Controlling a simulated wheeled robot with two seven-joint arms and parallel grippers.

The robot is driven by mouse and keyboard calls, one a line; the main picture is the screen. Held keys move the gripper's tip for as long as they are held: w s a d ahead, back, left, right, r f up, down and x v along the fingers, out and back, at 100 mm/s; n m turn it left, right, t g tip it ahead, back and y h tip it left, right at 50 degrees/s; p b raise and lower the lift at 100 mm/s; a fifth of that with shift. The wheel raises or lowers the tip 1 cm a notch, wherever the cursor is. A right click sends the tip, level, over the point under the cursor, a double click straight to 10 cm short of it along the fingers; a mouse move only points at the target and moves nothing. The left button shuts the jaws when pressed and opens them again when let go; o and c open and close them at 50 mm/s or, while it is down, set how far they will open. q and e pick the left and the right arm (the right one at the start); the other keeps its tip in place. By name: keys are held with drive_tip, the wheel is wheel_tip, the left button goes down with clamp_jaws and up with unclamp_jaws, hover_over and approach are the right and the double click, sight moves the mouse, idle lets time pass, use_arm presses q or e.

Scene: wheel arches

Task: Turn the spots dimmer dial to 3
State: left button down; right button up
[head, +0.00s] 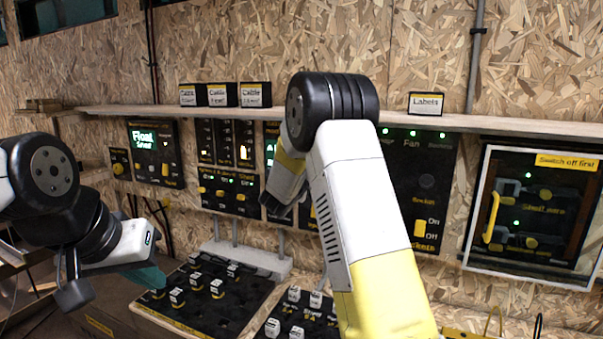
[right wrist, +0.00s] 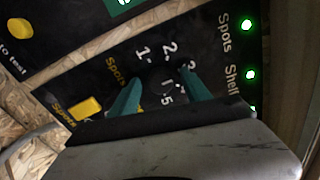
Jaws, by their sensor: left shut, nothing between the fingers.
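The spots dimmer dial (right wrist: 159,72) is a dark knob on a black panel in the right wrist view, ringed by white numbers, with 1, 2, 3 and 5 legible. Its pointer setting cannot be made out. My right gripper (right wrist: 158,77) has its two teal fingers apart, one on each side of the dial area; I see no clear contact. In the head view my right arm covers that part of the panel and hides the dial and fingertips. My left gripper (head: 156,280) is shut and empty, low on the left above the table.
A yellow switch (right wrist: 86,105) and green lights (right wrist: 250,75) flank the dial. A shelf (head: 400,118) with boxes runs above the panels. Trays of labelled blocks (head: 200,315) lie below. A framed cabinet (head: 480,255) with a yellow handle is at right.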

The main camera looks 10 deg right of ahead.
drive_tip(key=v, duration=0.7)
drive_tip(key=shift+s+a, duration=0.25)
drive_tip(key=shift+s, duration=0.1)
